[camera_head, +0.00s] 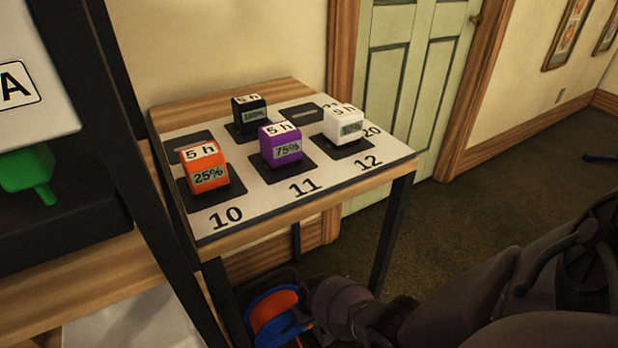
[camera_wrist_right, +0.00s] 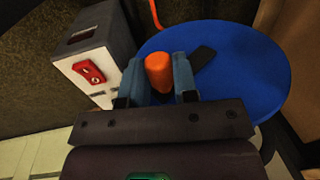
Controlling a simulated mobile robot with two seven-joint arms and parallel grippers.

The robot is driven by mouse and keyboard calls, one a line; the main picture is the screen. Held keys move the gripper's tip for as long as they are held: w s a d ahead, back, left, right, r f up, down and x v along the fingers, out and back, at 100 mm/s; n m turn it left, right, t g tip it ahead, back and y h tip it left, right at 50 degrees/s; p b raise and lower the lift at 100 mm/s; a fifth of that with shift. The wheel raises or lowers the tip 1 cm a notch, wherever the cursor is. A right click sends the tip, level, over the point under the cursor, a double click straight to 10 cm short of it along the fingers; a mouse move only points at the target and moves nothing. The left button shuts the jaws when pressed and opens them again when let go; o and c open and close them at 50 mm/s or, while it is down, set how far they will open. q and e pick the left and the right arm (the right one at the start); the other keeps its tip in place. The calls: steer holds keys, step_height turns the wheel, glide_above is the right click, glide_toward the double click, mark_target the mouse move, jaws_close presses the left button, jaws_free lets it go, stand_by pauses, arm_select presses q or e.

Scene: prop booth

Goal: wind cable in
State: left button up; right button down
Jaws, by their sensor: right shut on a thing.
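The cable reel shows in the head view low beside the table as an orange and blue disc (camera_head: 272,308). In the right wrist view its blue round face (camera_wrist_right: 245,70) fills the upper right, with an orange crank knob (camera_wrist_right: 159,72) standing out from it. My right gripper (camera_wrist_right: 160,80) is shut on this knob, one blue finger on each side. In the head view my right gripper (camera_head: 300,322) is at the reel, partly hidden by its own wrist. A length of orange cable (camera_wrist_right: 155,14) shows behind the reel. My left gripper is not in view.
Above the reel is a wooden table (camera_head: 285,220) with orange, purple, black and white blocks (camera_head: 282,148). A green funnel-like thing (camera_head: 30,172) is on the left shelf. Floor on the right is mostly clear.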

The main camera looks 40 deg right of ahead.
steer(key=shift+s+f, duration=0.15)
steer(key=shift+s, duration=0.05)
steer(key=c, duration=0.9)
jaws_free()
steer(key=shift+w, duration=0.1)
